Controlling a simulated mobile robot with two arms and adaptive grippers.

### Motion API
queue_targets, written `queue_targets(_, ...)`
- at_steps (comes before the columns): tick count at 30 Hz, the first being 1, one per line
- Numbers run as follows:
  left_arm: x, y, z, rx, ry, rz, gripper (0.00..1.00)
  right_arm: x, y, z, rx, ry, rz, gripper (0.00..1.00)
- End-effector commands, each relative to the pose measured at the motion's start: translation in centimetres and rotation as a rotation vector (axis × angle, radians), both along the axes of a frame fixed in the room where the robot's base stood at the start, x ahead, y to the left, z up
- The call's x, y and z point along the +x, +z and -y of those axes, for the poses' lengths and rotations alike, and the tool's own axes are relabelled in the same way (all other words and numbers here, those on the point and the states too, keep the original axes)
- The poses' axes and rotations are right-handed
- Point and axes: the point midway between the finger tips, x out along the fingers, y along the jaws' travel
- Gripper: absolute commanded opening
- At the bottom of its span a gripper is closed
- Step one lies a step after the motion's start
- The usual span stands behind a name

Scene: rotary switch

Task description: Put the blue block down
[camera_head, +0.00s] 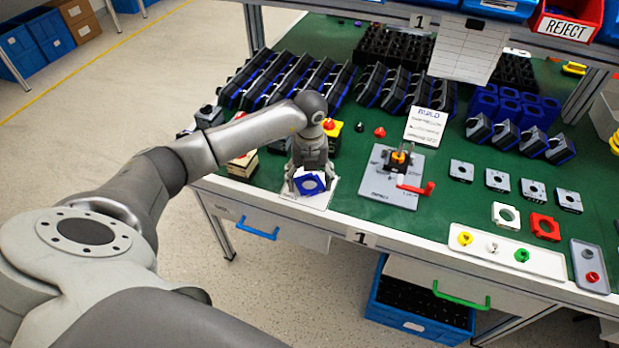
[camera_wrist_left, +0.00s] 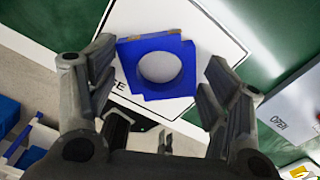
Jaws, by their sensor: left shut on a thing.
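The blue block (camera_head: 309,184) is a squarish piece with notched corners and a large round hole. In the left wrist view the block (camera_wrist_left: 136,55) lies between my two left fingers, over a white square mat with dark lettering. My left gripper (camera_head: 308,179) is shut on the block at the front edge of the green bench, and points down. The white mat (camera_head: 320,203) shows beneath the block in the head view. Whether the block touches the mat I cannot tell. My right gripper is not in view.
A grey fixture plate (camera_head: 385,194) with a red-handled clamp (camera_head: 417,188) stands right of the mat. A white tray (camera_head: 540,262) holds coloured knobs. Rows of black and blue housings (camera_head: 285,82) fill the back. A small stack (camera_head: 243,166) sits left of the gripper.

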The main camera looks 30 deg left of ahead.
Motion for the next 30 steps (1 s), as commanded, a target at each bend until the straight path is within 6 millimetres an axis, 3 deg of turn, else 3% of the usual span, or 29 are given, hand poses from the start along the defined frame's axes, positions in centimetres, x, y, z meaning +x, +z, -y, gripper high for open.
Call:
queue_targets(2, 0.0, -0.3, 0.0, 0.000, 0.000, 0.000, 0.51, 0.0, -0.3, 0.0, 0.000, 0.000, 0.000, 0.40)
queue_targets(3, 0.0, -0.2, 0.0, 0.000, 0.000, 0.000, 0.76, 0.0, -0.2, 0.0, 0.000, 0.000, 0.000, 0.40)
queue_targets(7, 0.0, -0.2, 0.0, 0.000, 0.000, 0.000, 0.93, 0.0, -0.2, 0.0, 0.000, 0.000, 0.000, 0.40)
queue_targets(21, 0.1, 0.5, 0.0, 0.000, 0.000, 0.002, 0.94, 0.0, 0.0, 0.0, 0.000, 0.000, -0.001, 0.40)
queue_targets(30, 0.2, 6.2, -0.1, 0.000, 0.000, 0.007, 0.94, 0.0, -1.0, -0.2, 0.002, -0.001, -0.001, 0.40)
